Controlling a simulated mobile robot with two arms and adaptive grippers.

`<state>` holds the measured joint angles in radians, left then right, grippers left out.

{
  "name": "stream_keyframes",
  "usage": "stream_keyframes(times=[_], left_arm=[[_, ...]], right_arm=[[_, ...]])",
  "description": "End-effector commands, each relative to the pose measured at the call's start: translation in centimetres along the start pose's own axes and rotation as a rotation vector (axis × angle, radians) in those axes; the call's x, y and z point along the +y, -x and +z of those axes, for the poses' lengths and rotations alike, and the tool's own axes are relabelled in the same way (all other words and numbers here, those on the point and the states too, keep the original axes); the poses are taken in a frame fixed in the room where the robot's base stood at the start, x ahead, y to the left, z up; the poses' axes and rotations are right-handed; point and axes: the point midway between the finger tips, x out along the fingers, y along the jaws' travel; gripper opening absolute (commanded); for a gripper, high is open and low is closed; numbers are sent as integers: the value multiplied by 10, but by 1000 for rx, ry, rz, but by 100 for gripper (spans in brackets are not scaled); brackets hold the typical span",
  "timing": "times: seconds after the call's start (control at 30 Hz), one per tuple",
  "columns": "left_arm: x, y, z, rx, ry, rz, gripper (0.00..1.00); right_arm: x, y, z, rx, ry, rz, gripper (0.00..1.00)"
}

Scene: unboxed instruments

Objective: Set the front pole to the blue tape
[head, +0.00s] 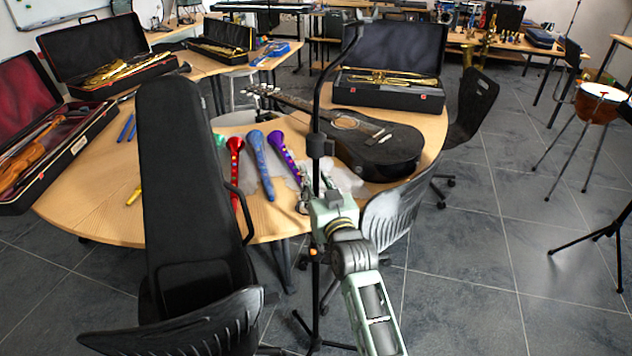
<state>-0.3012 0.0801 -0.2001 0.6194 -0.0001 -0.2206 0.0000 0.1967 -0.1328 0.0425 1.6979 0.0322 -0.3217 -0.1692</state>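The front pole (316,100) is a thin black upright stand with a bent arm at its top and a dark clutch (318,146) partway up. Its lower tube (316,285) runs down to spread legs on the floor. My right gripper (308,192) is at the pole just below the clutch, its pale green body overlapping the tube. Its fingers are small and mixed with the background, so I cannot tell whether they close on the pole. I cannot make out any blue tape on the pole or floor. My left gripper is not in view.
A wooden table (105,205) behind the pole holds a black guitar (375,148), colourful horns (258,165) and open instrument cases. A long black case (182,170) stands at left. Chairs (190,325) crowd the front. The tiled floor at right (465,290) is mostly free.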

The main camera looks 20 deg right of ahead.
Motion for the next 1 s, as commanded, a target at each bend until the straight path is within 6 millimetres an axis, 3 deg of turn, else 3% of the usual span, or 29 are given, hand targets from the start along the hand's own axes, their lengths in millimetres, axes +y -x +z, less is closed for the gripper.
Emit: stream_keyframes(times=[0.17,0.5,1.0], left_arm=[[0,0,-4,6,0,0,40],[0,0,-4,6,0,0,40],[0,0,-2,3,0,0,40]], right_arm=[[0,0,0,0,0,0,30],[0,0,0,0,0,0,0],[0,0,-1,0,0,0,0]])
